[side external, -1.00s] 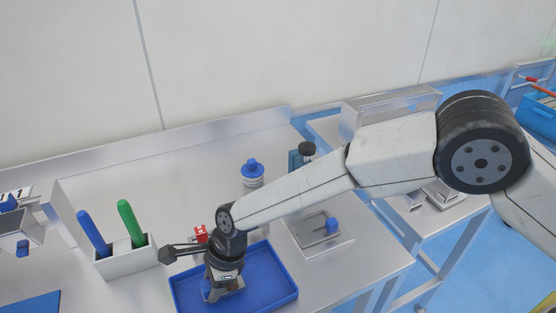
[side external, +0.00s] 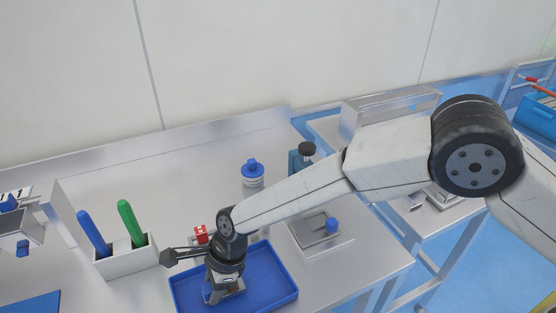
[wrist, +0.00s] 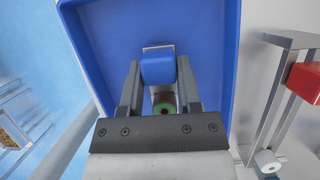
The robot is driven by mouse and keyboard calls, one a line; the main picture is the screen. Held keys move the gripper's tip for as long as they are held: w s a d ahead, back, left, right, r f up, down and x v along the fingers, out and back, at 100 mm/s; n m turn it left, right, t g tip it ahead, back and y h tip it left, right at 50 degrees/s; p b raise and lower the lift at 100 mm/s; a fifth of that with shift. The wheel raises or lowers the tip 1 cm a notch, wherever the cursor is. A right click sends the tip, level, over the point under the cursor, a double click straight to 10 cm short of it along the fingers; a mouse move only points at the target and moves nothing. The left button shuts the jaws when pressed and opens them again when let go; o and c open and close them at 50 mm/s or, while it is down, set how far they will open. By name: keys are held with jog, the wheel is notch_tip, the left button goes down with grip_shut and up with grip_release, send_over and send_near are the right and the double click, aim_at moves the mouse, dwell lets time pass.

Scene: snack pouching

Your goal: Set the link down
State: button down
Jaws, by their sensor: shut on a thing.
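My gripper (wrist: 158,80) is over the blue tray (wrist: 95,35), its fingers on either side of a blue block (wrist: 158,68). A small piece with a green rim and dark red centre (wrist: 165,107) shows below the block, between the fingers. I cannot tell which of these is the link, or whether they are joined. In the side external view my gripper (side external: 221,292) points down inside the blue tray (side external: 277,270), low over its floor. Contact with the tray floor cannot be made out.
A holder (side external: 120,262) with blue and green handles stands left of the tray. A red block (side external: 201,233) is just behind it. A blue-capped bottle (side external: 252,174) stands behind. The tray's right part is clear.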

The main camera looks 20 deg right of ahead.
jog(key=shift+f, duration=0.3)
jog(key=shift+c, duration=1.1)
grip_release()
jog(key=shift+v, duration=3.9)
jog(key=shift+d, duration=0.1)
